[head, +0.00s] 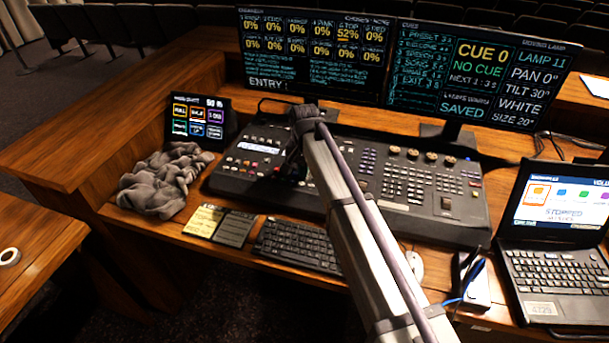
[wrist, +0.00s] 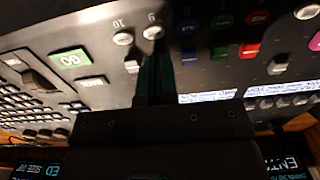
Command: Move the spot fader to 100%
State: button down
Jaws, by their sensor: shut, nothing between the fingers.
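The lighting console (head: 235,180) lies flat on the desk, with a row of coloured faders on its left half. My gripper (head: 288,178) is low over this fader area, partly hidden by my own arm. In the wrist view the shut, empty fingers (wrist: 155,78) are over the panel near the round buttons marked 9 and 10. A white fader cap (wrist: 133,65) is just left of the fingers; green (wrist: 220,47) and red (wrist: 249,49) caps are to the right. Which cap is the spot fader cannot be read. The left monitor (head: 312,50) shows one channel at 52% and the others at 0%.
A green GO button (wrist: 70,60) is left of the fingers in the wrist view. A small touchscreen (head: 198,120) and crumpled grey cloth (head: 168,182) are left of the console. A keyboard (head: 297,247) lies in front, and a laptop (head: 555,245) stands at right.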

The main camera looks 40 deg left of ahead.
jog(key=shift+w, duration=0.2)
jog(key=shift+w+a, duration=0.2)
jog(key=shift+w, duration=0.3)
jog(key=shift+w+a, duration=0.2)
jog(key=shift+w, duration=0.25)
jog(key=shift+w+a, duration=0.2)
jog(key=shift+w, duration=0.35)
jog(key=shift+w+a, duration=0.2)
jog(key=shift+w, duration=0.45)
jog(key=shift+w+a, duration=0.25)
jog(key=shift+w, duration=0.25)
notch_tip(320, 180, up, 5)
jog(key=p, duration=0.5)
